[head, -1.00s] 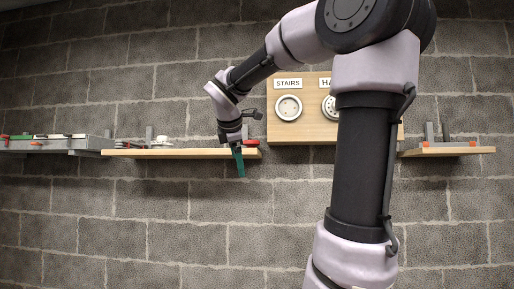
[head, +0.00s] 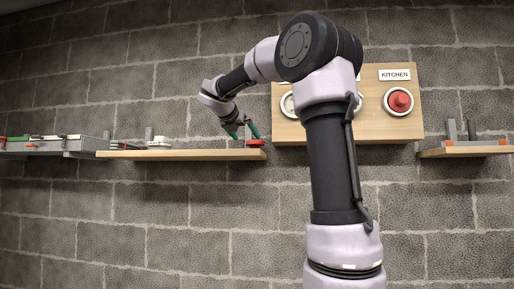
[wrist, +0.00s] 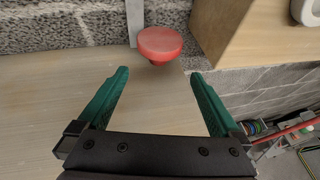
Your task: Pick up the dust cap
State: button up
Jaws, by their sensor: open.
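A red round cap with a wide top and narrower stem (wrist: 160,44), apparently the dust cap, stands on the wooden shelf (wrist: 50,105), close to the wall. In the head view the red cap (head: 255,143) is at the shelf's right end. My gripper (wrist: 160,75) is open and empty, its green fingers spread. In the wrist view the cap lies just beyond the fingertips, roughly centred between them and not touched. In the head view my gripper (head: 243,131) is just above the shelf's right end.
A wooden board (head: 365,128) with round fittings is right of the cap; a red cap (head: 399,101) sits in the fitting under the KITCHEN label. A small shelf (head: 462,152) is at far right, a grey tray (head: 50,146) at far left. Several small items stand on the long shelf.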

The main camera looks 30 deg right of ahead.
aim_at(251, 144)
jog(key=x, duration=0.9)
jog(key=shift+w+d+f, duration=0.15)
jog(key=shift+w, duration=0.15)
grip_shut()
